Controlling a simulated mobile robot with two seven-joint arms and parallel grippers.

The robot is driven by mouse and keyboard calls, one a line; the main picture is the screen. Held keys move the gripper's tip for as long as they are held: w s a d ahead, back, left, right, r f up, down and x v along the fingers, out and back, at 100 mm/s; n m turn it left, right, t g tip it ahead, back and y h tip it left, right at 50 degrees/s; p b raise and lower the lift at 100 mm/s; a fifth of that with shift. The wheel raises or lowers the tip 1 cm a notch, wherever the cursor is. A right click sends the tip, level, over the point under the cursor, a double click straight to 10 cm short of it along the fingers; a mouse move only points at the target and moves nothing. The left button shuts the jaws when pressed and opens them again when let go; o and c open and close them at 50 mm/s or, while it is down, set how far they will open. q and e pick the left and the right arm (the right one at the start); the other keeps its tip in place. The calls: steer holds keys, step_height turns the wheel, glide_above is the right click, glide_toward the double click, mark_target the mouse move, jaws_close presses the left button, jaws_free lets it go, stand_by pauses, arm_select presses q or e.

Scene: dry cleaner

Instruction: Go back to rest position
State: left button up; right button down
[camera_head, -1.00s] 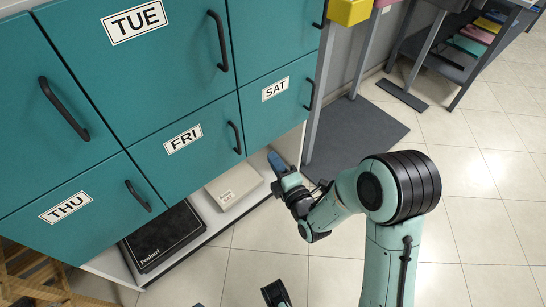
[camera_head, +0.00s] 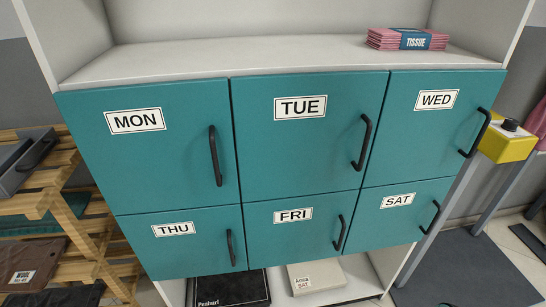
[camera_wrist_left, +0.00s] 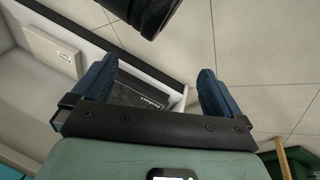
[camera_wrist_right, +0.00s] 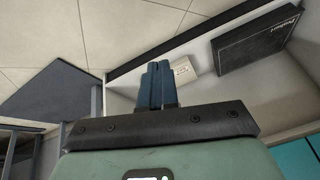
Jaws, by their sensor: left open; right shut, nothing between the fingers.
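My left gripper (camera_wrist_left: 158,98) shows in the left wrist view with its two blue fingers wide apart and nothing between them. Beyond its fingers lie the black box (camera_wrist_left: 140,97) and the floor. My right gripper (camera_wrist_right: 157,84) shows in the right wrist view with its blue fingers together and empty. It points toward the low open shelf, apart from the things on it. Neither arm shows in the head view, which faces the teal cabinet (camera_head: 295,145) with its day-labelled doors, all shut.
Pink tissue packs (camera_head: 408,39) lie on the shelf above the doors. The bottom shelf holds a black box (camera_head: 230,289) and a pale box (camera_head: 317,276). A wooden rack (camera_head: 95,235) stands left. A yellow box (camera_head: 507,143) is at right, above a dark floor mat (camera_head: 455,270).

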steer(key=s+a+f+m+g, duration=0.2)
steer(key=s+f+m, duration=0.1)
steer(key=s, duration=0.1)
arm_select(q)
steer(key=s+d+r+g+p, duration=0.1)
steer(key=s+r+p, duration=0.2)
steer(key=r+p, duration=0.3)
steer(key=s+d+r+g+h+p, duration=0.1)
steer(key=s+d+r+p, duration=0.1)
steer(key=r+p, duration=0.5)
steer(key=s+d+r+m+g+p, duration=0.1)
steer(key=s+d+r+g+p, duration=0.1)
steer(key=s+r+p, duration=0.2)
step_height(320, 180, up, 4)
steer(key=p, duration=0.3)
steer(key=shift+s+h, duration=0.3)
steer(key=shift+s, duration=0.1)
arm_select(e)
steer(key=s+a+r+g+y, duration=0.1)
steer(key=s+r, duration=0.4)
steer(key=r, duration=0.5)
steer(key=s+a+r+g+y, duration=0.1)
steer(key=s+a+r, duration=0.3)
steer(key=r, duration=0.7)
steer(key=shift+s+n+g+y, duration=0.3)
steer(key=shift+s+g, duration=0.1)
steer(key=shift+g, duration=0.5)
steer(key=shift+a, duration=0.1)
